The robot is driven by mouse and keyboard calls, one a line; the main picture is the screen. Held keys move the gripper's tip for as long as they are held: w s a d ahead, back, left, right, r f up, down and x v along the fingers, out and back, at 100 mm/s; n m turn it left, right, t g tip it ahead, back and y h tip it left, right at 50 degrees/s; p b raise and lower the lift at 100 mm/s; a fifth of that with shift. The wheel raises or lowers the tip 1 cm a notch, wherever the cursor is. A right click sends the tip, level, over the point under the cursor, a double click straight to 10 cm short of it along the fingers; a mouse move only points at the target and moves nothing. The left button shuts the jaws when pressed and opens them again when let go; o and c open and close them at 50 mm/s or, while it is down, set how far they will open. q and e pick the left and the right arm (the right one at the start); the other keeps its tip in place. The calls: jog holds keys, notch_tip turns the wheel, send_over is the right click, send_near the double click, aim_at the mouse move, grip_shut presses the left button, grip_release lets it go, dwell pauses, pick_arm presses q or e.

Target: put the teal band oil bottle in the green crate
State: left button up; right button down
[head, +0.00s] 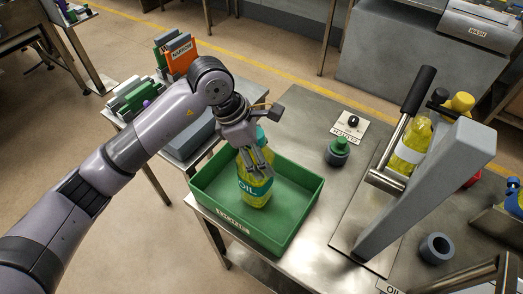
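The teal band oil bottle (256,190), with yellow oil and a teal label reading OIL, stands roughly upright inside the green crate (297,211). The crate sits at the left end of the metal table. My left gripper (260,170) reaches down over the crate, with its fingers against or just in front of the bottle's upper part. The gripper covers much of the bottle's top. I cannot tell whether the fingers hold it or are apart from it. The bottle's base is hard to see against the crate floor. My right gripper is not in view.
A dark green-capped container (338,152) stands right of the crate. A grey slanted beam (430,190) and a black-handled lever (416,92) stand further right, with another yellow oil bottle (411,145) behind them. A grey ring (436,248) lies near the front right. Bare table lies beside the crate.

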pick_arm(q)
jog(key=shift+f, duration=0.35)
jog(key=o, duration=2)
jog(key=shift+s, duration=0.1)
jog(key=shift+c, duration=0.2)
jog(key=shift+f, duration=0.1)
